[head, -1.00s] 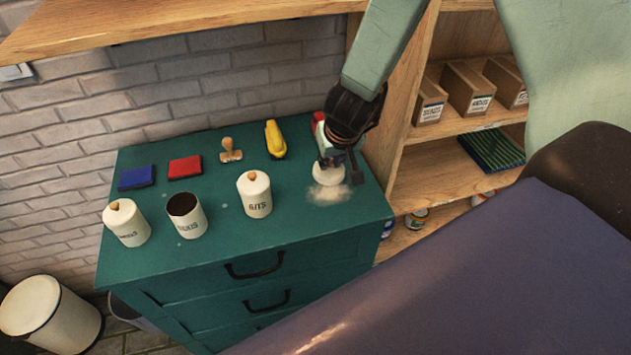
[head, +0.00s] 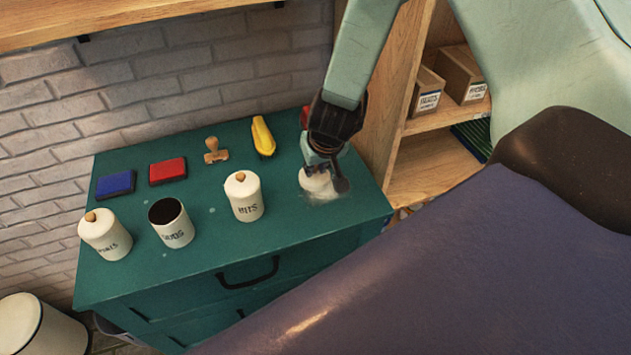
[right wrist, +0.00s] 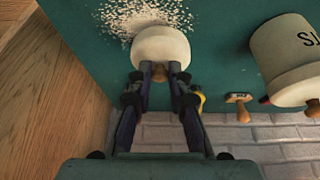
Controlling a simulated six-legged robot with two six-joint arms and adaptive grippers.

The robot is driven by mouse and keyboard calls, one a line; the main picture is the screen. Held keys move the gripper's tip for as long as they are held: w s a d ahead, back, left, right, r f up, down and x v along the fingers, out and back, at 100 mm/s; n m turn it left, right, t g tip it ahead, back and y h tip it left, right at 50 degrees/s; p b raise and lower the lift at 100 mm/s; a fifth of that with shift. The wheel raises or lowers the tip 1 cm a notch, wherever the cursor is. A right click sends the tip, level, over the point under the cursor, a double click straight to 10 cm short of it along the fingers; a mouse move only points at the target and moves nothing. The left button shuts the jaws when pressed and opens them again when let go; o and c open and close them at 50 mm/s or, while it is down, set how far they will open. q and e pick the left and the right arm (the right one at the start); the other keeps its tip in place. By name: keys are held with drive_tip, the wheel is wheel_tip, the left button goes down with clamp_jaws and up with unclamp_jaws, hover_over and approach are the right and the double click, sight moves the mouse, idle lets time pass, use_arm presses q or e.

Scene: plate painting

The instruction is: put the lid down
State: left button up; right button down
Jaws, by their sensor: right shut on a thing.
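My right gripper (head: 322,170) is shut on a round white lid (head: 318,185), at the right end of the green cabinet top (head: 215,225). The lid is low over a patch of pale crumbs (right wrist: 125,14); I cannot tell whether it touches the top. In the right wrist view the gripper (right wrist: 160,72) grips the lid (right wrist: 160,44) by its knob, which the fingers mostly hide. An open white canister (head: 176,229) with a dark inside stands between two lidded ones, the left canister (head: 105,236) and the right canister marked BITS (head: 244,198). My left gripper is not in view.
A blue pad (head: 116,184), a red pad (head: 168,171), a wooden stamp (head: 215,152) and a yellow object (head: 263,137) lie along the back. A red item (head: 305,117) is partly hidden behind my right gripper. A wooden shelf (head: 430,165) stands on the right.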

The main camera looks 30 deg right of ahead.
sight(318, 178)
wheel_tip(318, 178, down, 4)
drive_tip(key=shift+s+b, duration=0.15)
drive_tip(key=shift+b, duration=0.7)
drive_tip(key=shift+f, duration=0.1)
drive_tip(key=shift+f, duration=0.1)
drive_tip(key=c, duration=1.4)
unclamp_jaws()
drive_tip(key=shift+o, duration=0.7)
drive_tip(key=shift+f, duration=0.1)
